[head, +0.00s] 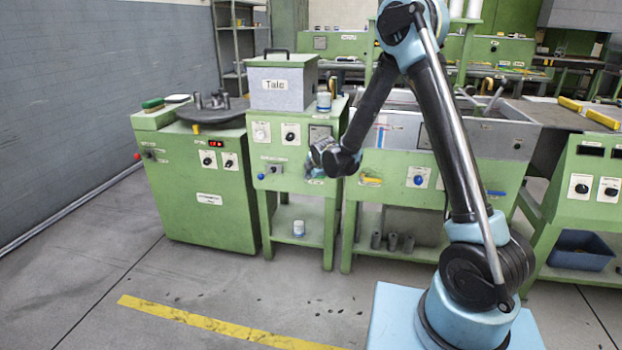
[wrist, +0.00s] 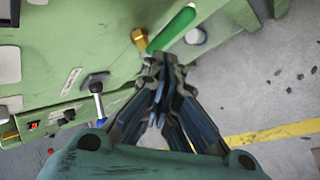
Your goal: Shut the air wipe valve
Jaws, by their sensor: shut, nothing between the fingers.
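My gripper shows in the wrist view (wrist: 160,62), its fingertips together and empty. Just past the tips is a brass fitting (wrist: 140,38) with a long green lever (wrist: 172,28) slanting up and right, on the green cabinet's face. The tips overlap the lever's lower end; I cannot tell whether they touch it. Left of the gripper is a grey handle with a blue end (wrist: 98,102); in the head view a blue knob (head: 261,176) shows on the talc cabinet's front. In the head view my gripper (head: 312,160) is at that cabinet's right front. Labels are too small to read.
The talc cabinet (head: 285,207) carries a grey Talc box (head: 278,88) and a small jar (head: 323,101). A green machine (head: 200,180) stands left, a trough bench (head: 400,205) right. A white jar (head: 298,228) stands on the lower shelf. The floor in front is clear.

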